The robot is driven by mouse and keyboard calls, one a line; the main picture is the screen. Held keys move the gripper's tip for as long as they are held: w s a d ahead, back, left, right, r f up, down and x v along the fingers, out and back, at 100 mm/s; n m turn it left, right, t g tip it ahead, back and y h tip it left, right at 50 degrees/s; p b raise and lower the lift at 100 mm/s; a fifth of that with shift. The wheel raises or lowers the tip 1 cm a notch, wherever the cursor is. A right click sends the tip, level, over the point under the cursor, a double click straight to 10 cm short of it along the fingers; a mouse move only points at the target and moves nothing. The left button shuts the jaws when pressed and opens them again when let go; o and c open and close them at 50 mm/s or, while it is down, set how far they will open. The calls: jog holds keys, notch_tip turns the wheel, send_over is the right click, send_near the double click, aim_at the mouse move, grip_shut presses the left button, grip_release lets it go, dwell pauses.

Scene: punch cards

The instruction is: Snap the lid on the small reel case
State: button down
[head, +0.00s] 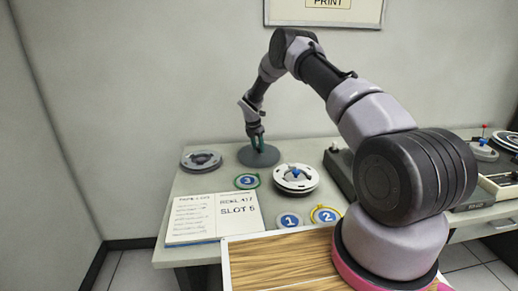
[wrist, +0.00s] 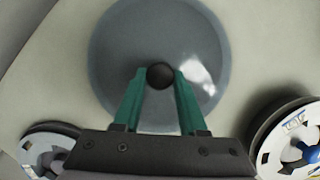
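A round grey-blue lid (head: 250,156) with a black knob lies level at the back of the table in the head view; whether it touches the table is hard to tell. It fills the middle of the wrist view (wrist: 110,50). My gripper (head: 261,143) points down over it, its green fingertips on either side of the knob (wrist: 160,75), seemingly touching it. A white round reel case (head: 295,179) with a blue hub stands open to the right of the lid. It shows partly at the wrist view's right edge (wrist: 290,150).
A grey reel case (head: 201,160) lies left of the lid. Round tags numbered 3 (head: 247,182), 1 (head: 290,220) and 2 (head: 326,215) lie in front. An open booklet (head: 205,216) reads "SLOT 5". A dark box (head: 340,172) stands right of the white case.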

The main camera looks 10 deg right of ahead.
aim_at(258, 148)
jog(key=shift+w+d+v, duration=0.2)
jog(key=shift+v, duration=0.95)
jog(key=shift+w+d+v, duration=0.15)
jog(key=shift+d+v, duration=0.05)
jog(key=shift+v, duration=0.9)
jog(key=shift+w+d+v, duration=0.2)
jog(key=shift+v, duration=0.95)
jog(key=shift+r, duration=0.2)
jog(key=w+d+v, duration=0.1)
jog(key=v, duration=0.5)
jog(key=shift+r, duration=0.6)
jog(key=shift+s, duration=0.1)
